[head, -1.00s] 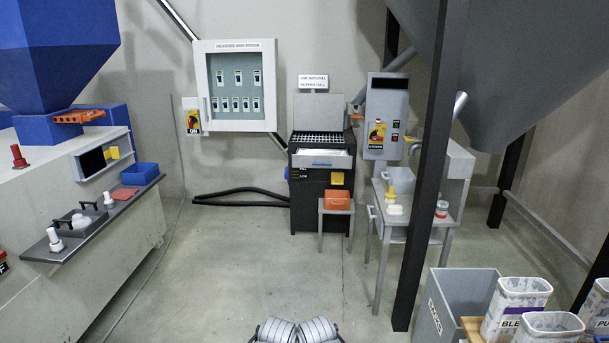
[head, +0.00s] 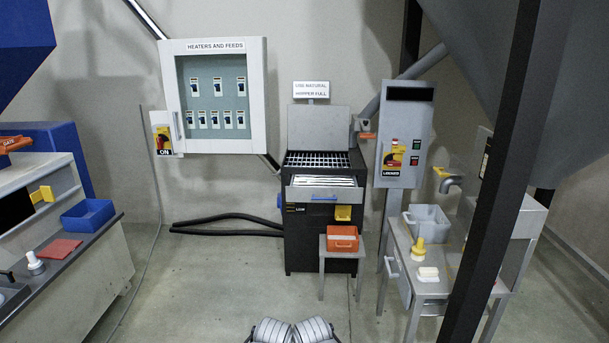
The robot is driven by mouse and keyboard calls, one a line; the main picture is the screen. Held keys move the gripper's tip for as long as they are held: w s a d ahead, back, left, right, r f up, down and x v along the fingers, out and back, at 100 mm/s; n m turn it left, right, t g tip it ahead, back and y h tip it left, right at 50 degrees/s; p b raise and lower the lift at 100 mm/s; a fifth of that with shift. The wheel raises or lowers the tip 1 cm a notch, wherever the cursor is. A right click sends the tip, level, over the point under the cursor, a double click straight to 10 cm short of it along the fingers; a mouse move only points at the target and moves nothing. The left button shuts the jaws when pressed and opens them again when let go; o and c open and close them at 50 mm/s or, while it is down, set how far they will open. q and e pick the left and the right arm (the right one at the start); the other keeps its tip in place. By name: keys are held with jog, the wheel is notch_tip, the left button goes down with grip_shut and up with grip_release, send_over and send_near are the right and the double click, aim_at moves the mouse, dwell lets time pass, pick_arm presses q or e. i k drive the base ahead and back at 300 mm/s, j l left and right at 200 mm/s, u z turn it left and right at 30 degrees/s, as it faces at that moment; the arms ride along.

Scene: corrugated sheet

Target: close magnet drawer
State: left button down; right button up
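The magnet drawer (head: 310,195) is in the upper front of the dark hopper cabinet (head: 300,235), near the middle of the head view. Neither of my grippers shows. Only grey ribbed parts, which look like mine, show at the bottom edge, well short of the drawer.
A small stand (head: 342,259) with an orange bin (head: 343,239) is close in front of the cabinet's right side. A metal table (head: 440,282) and dark post (head: 497,185) are to the right. Black hoses (head: 230,217) lie left of the cabinet. The floor ahead is clear.

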aim_at(314, 188)
jog(key=i+z, duration=0.15)
jog(key=i, duration=0.6)
jog(key=i+j+z, duration=0.1)
jog(key=i, duration=0.65)
jog(key=i+j+z, duration=0.15)
jog(key=i+z, duration=0.2)
jog(key=i+j+z, duration=0.7)
